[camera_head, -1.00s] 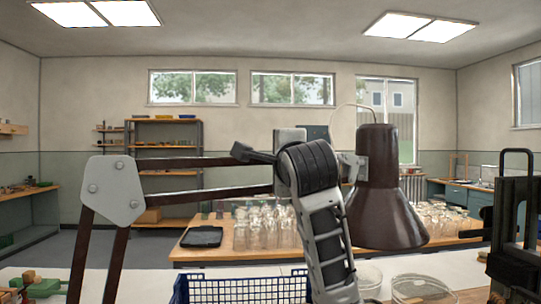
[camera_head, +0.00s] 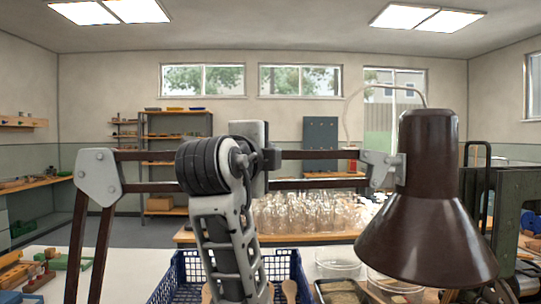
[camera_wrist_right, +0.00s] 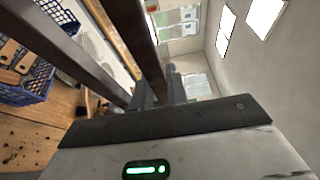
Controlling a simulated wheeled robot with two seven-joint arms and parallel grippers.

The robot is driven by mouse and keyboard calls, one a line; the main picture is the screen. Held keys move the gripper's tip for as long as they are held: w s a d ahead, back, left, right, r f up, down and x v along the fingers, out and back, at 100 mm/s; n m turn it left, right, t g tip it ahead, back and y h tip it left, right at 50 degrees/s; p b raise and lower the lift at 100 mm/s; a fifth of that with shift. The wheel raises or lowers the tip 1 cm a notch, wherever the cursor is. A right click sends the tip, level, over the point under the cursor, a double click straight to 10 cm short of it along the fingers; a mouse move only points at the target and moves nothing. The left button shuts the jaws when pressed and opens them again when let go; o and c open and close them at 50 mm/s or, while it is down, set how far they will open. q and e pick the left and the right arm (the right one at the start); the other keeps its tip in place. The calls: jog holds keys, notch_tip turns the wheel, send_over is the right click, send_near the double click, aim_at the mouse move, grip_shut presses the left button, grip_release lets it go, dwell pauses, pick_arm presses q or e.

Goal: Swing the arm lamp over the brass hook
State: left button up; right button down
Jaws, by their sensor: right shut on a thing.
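The arm lamp's dark brown shade (camera_head: 428,205) hangs at the right in the head view, mouth down, above the white bench. Its two dark parallel bars (camera_head: 320,154) run left to a grey joint plate (camera_head: 98,177), where the lower bars go down. My right gripper (camera_head: 262,155) is shut on the lamp arm between plate and shade; my black and grey wrist hides part of the bars. In the right wrist view its fingers (camera_wrist_right: 160,90) meet a dark bar (camera_wrist_right: 138,40). I cannot make out the brass hook. My left gripper is not in view.
A blue crate (camera_head: 166,288) with wooden handles stands below my right arm. Clear round dishes (camera_head: 338,263) and a dark tray (camera_head: 341,291) lie right of it. A dark green machine frame (camera_head: 510,200) stands at the right. Wooden pieces (camera_head: 40,280) lie at the left.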

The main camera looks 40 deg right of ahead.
jog(key=c, duration=1.4)
grip_release()
jog(key=shift+w, duration=0.1)
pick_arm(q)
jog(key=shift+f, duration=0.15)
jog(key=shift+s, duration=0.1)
pick_arm(e)
jog(key=shift+a, duration=0.1)
pick_arm(q)
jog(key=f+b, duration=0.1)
jog(key=b, duration=0.3)
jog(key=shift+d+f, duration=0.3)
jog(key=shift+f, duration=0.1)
pick_arm(e)
jog(key=v, duration=1.5)
jog(key=shift+s+a, duration=0.25)
jog(key=shift+a, duration=0.1)
jog(key=shift+w, duration=0.1)
